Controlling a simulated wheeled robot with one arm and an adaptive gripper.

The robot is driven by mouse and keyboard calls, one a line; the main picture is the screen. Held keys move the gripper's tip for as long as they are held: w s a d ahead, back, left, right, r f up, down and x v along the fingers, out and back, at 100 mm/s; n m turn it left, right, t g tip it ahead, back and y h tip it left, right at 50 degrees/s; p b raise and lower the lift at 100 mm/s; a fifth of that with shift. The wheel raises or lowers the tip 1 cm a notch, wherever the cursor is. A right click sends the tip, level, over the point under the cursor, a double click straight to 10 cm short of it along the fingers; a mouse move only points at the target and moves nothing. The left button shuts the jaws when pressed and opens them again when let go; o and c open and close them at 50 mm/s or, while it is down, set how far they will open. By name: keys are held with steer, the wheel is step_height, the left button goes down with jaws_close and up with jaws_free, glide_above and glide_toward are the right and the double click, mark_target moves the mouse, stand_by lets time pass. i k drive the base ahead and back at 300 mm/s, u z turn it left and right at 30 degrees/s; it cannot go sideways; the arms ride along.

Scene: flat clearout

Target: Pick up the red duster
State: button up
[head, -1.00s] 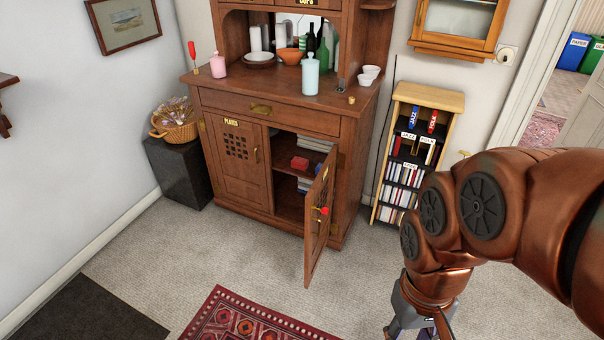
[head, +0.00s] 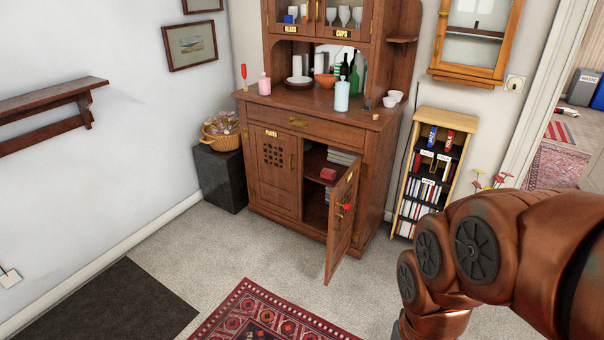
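I cannot tell for sure which thing is the red duster. A small red block-like or folded thing (head: 328,173) lies on a shelf inside the open right side of the wooden cabinet (head: 278,205). A small red thing (head: 347,206) is at the handle of the open cabinet door (head: 341,228). A slim upright red thing (head: 243,72) stands at the left end of the cabinet top. My copper arm fills the lower right. My gripper is below the picture's edge, apart from all of these.
The open door juts into the room. A narrow bookcase (head: 432,170) stands right of the cabinet, a dark block with a basket (head: 221,132) left. A patterned rug (head: 262,318) and dark mat (head: 105,305) lie on the carpet. Carpet before the cabinet is clear.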

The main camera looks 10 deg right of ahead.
mark_target(326, 172)
steer(key=u, duration=0.95)
steer(key=i, duration=1.05)
steer(key=u, duration=0.85)
steer(key=i, duration=1.55)
steer(key=z, duration=0.9)
steer(key=i, duration=0.9)
steer(key=z, duration=1.2)
steer(key=i, duration=0.3)
steer(key=z, duration=0.3)
